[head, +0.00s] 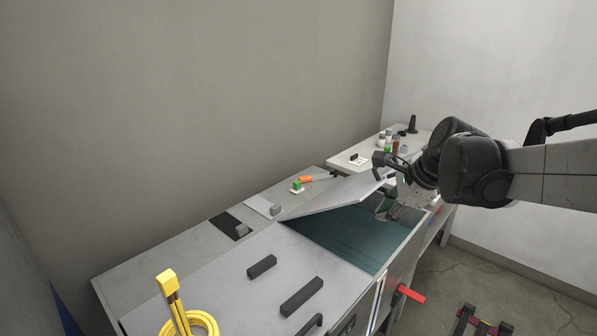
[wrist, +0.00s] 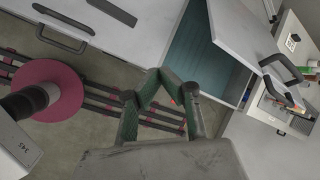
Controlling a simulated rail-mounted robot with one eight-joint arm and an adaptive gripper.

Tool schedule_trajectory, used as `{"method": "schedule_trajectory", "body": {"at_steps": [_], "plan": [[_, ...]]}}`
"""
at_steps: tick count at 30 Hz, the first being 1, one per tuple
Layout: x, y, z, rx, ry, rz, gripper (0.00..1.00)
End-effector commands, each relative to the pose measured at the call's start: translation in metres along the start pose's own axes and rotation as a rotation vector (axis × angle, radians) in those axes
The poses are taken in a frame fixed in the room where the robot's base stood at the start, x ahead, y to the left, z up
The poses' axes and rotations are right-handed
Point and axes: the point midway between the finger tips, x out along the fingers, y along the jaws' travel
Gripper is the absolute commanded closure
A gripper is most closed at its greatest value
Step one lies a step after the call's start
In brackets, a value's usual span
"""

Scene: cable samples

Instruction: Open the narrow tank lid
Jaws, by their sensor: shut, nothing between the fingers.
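The narrow tank lid (head: 335,194) is a light grey panel, raised at a slant over its tank, with the teal interior (head: 350,235) showing below. In the wrist view the lid (wrist: 236,32) stands tilted at the upper right, its dark handle (wrist: 285,82) on the outer face. The teal inside (wrist: 196,55) shows beside it. My gripper (head: 386,207) is at the open side of the tank, near the lid's raised edge. In the wrist view my gripper (wrist: 168,82) has its green-lined fingers shut and empty, apart from the handle. Whether the gripper touches the lid cannot be told.
A wide closed lid (head: 210,285) with dark blocks covers the near part of the bench. A red handle (head: 411,293) sticks out from the front. Bottles (head: 387,140) stand on the far table.

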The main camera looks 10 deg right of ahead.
Motion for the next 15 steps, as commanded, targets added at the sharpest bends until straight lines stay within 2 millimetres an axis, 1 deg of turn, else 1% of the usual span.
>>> {"method": "schedule_trajectory", "body": {"at_steps": [1, 6, 10, 15], "plan": [[0.003, -0.015, -0.008, 0.098, -0.014, 0.005, 1.00], [0.015, -0.049, -0.032, 0.419, -0.068, 0.029, 1.00], [0.022, -0.065, -0.046, 0.585, -0.095, 0.047, 1.00], [0.027, -0.072, -0.054, 0.680, -0.111, 0.060, 1.00]]}}
